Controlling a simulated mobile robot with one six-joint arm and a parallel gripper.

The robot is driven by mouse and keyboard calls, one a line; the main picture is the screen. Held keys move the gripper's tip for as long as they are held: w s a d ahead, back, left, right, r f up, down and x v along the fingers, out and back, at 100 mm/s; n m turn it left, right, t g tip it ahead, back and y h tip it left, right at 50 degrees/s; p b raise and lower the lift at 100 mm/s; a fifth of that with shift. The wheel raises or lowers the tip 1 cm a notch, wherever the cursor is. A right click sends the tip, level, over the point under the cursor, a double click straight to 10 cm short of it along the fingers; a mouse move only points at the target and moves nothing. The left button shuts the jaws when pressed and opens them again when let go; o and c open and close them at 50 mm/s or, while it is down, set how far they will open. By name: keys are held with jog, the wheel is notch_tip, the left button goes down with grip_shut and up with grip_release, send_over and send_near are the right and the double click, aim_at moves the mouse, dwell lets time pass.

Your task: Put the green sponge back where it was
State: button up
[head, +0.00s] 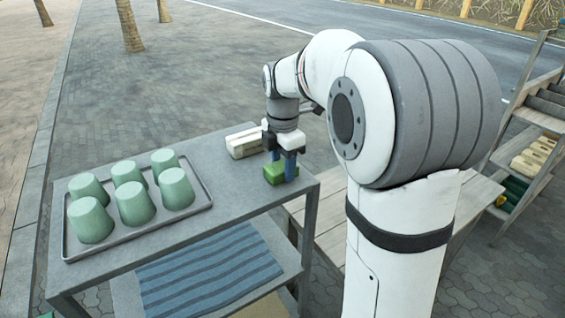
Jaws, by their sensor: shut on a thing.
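The green sponge (275,174) is at the right end of the grey table (235,202), near its front edge. My gripper (282,170) points down over it with blue fingers on its two sides, shut on it. Whether the sponge touches the tabletop or hangs just above it, I cannot tell. Part of the sponge is hidden by a finger.
A tray (140,233) with several upturned green cups stands on the table's left. A pale block-like thing (244,142) lies just behind the sponge. A striped blue cloth (210,275) lies on the lower shelf. A wooden bench (325,232) and a shelf rack (535,125) are at right.

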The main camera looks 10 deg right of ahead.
aim_at(283, 165)
jog(key=shift+f, duration=0.1)
jog(key=o, duration=0.6)
jog(key=shift+f, duration=0.1)
jog(key=shift+c, duration=0.2)
jog(key=o, duration=0.5)
jog(key=shift+c, duration=0.2)
notch_tip(283, 165, up, 12)
jog(key=r, duration=0.1)
jog(key=s+f+m+t, duration=0.1)
jog(key=s+f+m, duration=0.6)
jog(key=s+m, duration=0.3)
jog(key=s+f+m+t, duration=0.2)
jog(key=s+f+m, duration=0.6)
jog(key=s+m, duration=0.3)
jog(key=shift+s+m+t+b, duration=0.3)
jog(key=shift+s+b, duration=0.1)
jog(key=shift+s, duration=0.15)
